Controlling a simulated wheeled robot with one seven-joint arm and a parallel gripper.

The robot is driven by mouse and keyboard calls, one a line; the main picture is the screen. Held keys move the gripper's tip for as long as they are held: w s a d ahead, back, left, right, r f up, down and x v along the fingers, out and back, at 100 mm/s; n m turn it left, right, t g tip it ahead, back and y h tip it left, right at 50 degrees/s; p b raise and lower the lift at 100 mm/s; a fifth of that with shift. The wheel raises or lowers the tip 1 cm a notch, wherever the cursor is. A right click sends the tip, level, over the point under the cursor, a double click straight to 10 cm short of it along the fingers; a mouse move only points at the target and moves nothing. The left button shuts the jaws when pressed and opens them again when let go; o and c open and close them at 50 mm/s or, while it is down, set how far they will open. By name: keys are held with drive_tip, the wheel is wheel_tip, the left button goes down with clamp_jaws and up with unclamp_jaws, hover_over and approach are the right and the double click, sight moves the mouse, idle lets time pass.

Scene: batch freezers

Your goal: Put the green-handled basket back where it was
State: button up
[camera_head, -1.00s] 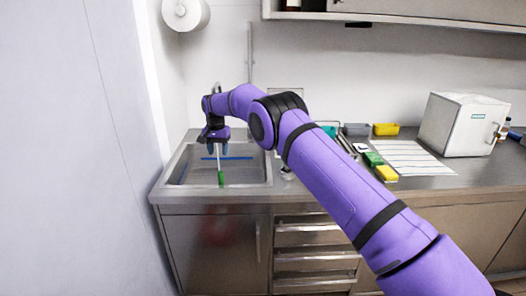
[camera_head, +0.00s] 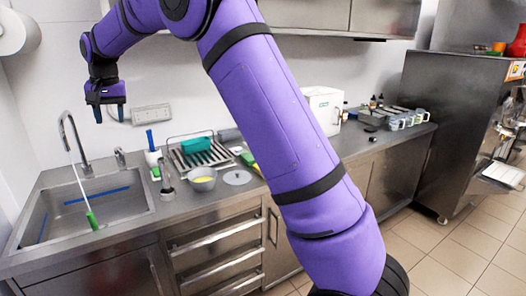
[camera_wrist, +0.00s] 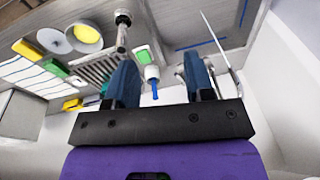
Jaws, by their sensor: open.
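A thin pale rod with a green end (camera_head: 92,220) leans in the sink (camera_head: 150,205), its upper end near the tap. It is the only green-handled thing I make out, and I cannot see a basket shape on it. In the wrist view the thin rod (camera_wrist: 217,42) shows beyond the right finger, apart from it. My gripper (camera_head: 110,116) is open and empty, raised above the counter to the right of the tap, fingers pointing down. Its fingers also show in the wrist view (camera_wrist: 160,65) with nothing between them.
The tap (camera_head: 72,145) rises behind the sink. Right of the sink stand a white cup with a blue-handled tool (camera_head: 150,140), a rack with a teal block (camera_head: 196,145), and a grey bowl (camera_head: 202,182). A white box (camera_head: 323,108) stands farther right. Blue strips lie in the sink.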

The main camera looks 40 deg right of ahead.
drive_tip(key=s+d+r+t, duration=0.1)
drive_tip(key=s+d+r, duration=0.2)
drive_tip(key=s, duration=0.5)
drive_tip(key=s+d+r+n, duration=0.1)
drive_tip(key=s+d+r, duration=0.2)
drive_tip(key=s, duration=0.5)
drive_tip(key=s+d+r+t, duration=0.1)
drive_tip(key=s+d+r, duration=0.3)
drive_tip(key=s, duration=0.5)
drive_tip(key=s+d+f, duration=0.1)
drive_tip(key=s+f, duration=0.2)
drive_tip(key=s, duration=0.4)
drive_tip(key=s+d+f+n+t, duration=0.1)
drive_tip(key=s+f, duration=0.2)
drive_tip(key=s, duration=0.5)
drive_tip(key=s+d+f+n, duration=0.1)
drive_tip(key=s+f, duration=0.2)
drive_tip(key=s, duration=0.5)
drive_tip(key=shift+s+d+h, duration=0.15)
drive_tip(key=shift+d+h, duration=0.15)
drive_tip(key=shift+d, duration=0.05)
drive_tip(key=shift+o, duration=0.4)
